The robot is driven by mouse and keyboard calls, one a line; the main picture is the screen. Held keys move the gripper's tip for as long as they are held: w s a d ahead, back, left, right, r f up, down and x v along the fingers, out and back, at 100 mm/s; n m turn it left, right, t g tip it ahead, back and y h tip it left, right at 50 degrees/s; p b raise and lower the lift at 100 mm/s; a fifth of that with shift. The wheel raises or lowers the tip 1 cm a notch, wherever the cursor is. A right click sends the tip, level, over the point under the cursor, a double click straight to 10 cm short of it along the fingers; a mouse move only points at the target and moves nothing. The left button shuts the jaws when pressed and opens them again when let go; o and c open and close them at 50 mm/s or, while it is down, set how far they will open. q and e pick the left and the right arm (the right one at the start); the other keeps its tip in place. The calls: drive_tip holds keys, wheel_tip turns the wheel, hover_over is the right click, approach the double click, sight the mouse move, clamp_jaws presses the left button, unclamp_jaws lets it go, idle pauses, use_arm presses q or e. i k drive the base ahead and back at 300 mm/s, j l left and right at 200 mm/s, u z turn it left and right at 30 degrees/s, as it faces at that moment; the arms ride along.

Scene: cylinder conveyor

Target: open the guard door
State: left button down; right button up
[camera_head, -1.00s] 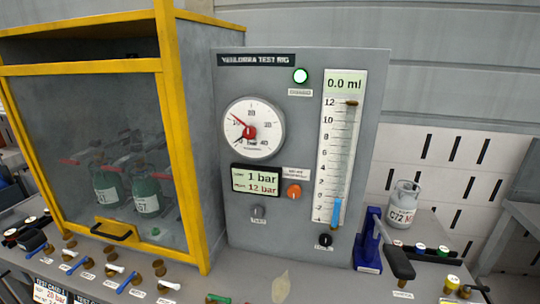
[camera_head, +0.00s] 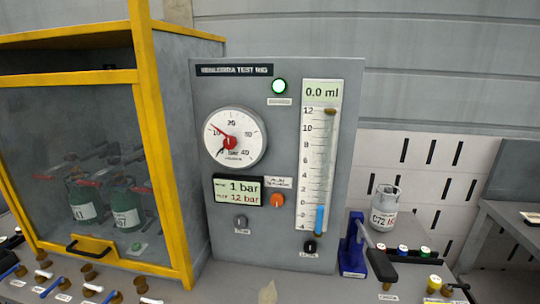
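The guard door (camera_head: 120,268) is a yellow-framed, clear panel on the front of the cabinet at the left. It looks shut. Its black handle (camera_head: 86,248) sits low on the frame. Two dark green cylinders, one on the left (camera_head: 83,205) and one on the right (camera_head: 125,212), show dimly behind the panel. Neither of my grippers is in view.
The grey test rig panel (camera_head: 215,185) stands right of the cabinet, with a gauge, a display and a tube scale. Several small valves line the bench front.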

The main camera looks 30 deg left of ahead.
sight(100, 250)
drive_tip(key=u, duration=2.25)
drive_tip(key=z, duration=0.1)
drive_tip(key=i, duration=0.05)
